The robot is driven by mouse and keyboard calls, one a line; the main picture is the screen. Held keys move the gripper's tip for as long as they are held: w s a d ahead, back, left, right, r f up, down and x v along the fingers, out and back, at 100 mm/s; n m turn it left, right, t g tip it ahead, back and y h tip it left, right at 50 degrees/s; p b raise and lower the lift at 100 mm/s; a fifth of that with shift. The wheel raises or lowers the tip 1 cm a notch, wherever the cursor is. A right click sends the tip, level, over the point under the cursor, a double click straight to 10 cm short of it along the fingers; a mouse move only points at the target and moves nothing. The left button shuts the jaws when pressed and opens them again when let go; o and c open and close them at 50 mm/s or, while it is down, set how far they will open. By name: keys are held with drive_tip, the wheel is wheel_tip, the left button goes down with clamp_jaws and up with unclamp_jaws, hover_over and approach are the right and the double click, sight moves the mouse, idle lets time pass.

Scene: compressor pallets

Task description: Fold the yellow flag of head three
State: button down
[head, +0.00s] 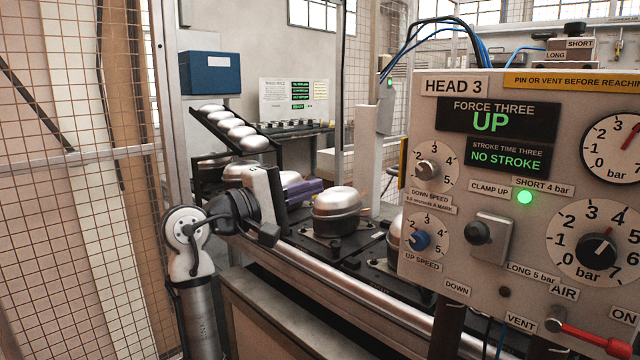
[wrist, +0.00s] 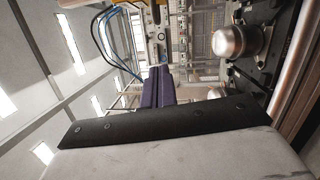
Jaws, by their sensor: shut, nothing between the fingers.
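The HEAD 3 panel (head: 470,190) fills the right of the head view. A narrow yellow strip (head: 403,163), which looks like the yellow flag, stands upright at the panel's left edge. Most of it is hidden behind the panel, so I cannot tell its full shape. My gripper (head: 318,187) has purple fingers and is shut and empty. In the wrist view the shut fingers (wrist: 158,74) point up the picture toward the panel area.
Compressors stand along a railed line (head: 345,285) in front of me. More domed shells lie on a sloped rack (head: 233,128). Blue hoses (head: 440,24) run above the panel. A red-handled vent valve (head: 595,338) sticks out low at right. Mesh fencing (head: 75,200) stands at left.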

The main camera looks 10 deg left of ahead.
sight(401, 158)
drive_tip(key=s+d+p+x, duration=0.2)
drive_tip(key=p+x, duration=0.1)
drive_tip(key=x, duration=0.8)
drive_tip(key=shift+w+d+r, duration=0.15)
drive_tip(key=shift+d, duration=0.1)
drive_tip(key=shift+w+d+m+g+h+p, duration=0.1)
drive_tip(key=shift+d+m+g+h+p, duration=0.35)
drive_tip(key=shift+p, duration=0.2)
